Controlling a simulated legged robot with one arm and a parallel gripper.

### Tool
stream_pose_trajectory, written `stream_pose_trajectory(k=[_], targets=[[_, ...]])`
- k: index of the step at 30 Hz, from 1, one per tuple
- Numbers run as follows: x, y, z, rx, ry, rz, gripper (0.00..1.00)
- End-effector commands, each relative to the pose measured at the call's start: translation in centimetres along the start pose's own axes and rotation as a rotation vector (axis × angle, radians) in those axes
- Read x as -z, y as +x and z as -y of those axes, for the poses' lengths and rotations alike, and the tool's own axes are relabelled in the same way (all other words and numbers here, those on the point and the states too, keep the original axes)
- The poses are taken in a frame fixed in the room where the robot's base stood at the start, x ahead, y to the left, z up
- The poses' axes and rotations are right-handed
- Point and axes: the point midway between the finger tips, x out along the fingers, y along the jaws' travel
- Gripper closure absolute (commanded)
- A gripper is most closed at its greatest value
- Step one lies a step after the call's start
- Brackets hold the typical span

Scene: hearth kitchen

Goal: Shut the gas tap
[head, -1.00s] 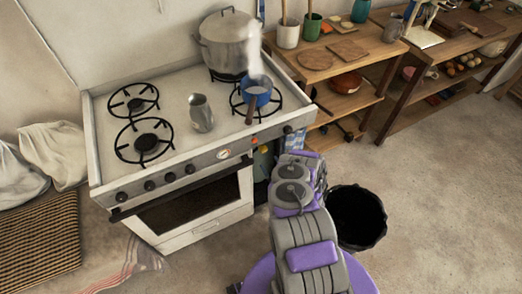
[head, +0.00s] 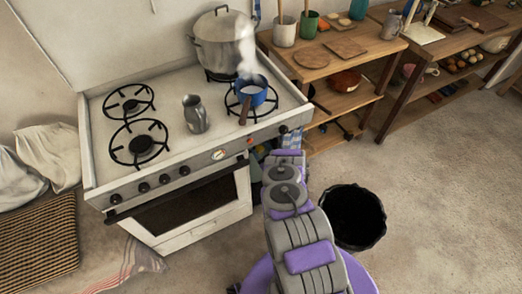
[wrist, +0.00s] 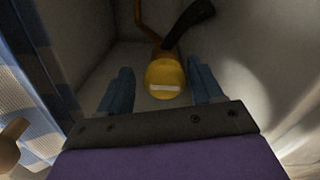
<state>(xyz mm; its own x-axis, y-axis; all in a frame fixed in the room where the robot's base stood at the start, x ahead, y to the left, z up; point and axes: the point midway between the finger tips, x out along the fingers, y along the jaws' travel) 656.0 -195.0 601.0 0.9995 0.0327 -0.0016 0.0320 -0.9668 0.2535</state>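In the wrist view a yellow, round-ended gas tap (wrist: 165,78) with a pale slot on its face sits ahead, against a grey recess. A dark lever (wrist: 190,22) slants up and right from it, and an orange-brown pipe (wrist: 143,14) rises behind. My gripper (wrist: 163,86) is open, with one blue finger on each side of the yellow end. I cannot tell whether the fingers touch it. In the head view my arm reaches down beside the right side of the stove (head: 215,205), and my gripper is hidden there.
A blue checked cloth (wrist: 30,75) hangs close at left in the wrist view. On the stove stand a steaming blue pan (head: 252,97), a large pot (head: 222,48) and a metal jug (head: 195,115). A black bin (head: 355,215) stands right of my arm. Wooden shelves (head: 340,60) stand beyond.

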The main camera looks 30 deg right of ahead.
Motion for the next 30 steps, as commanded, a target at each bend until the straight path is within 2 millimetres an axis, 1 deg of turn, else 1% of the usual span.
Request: stream_pose_trajectory(k=[1,2,15,16,30], targets=[[0.08,0.04,0.11,0.001,-0.001,-0.001,0.4],[0.1,0.04,0.13,0.001,-0.001,-0.001,0.43],[0.25,0.05,0.27,0.004,-0.001,-0.005,0.85],[0.26,0.06,0.27,0.004,-0.001,-0.005,0.86],[0.36,0.09,0.2,0.002,0.017,-0.006,0.87]])
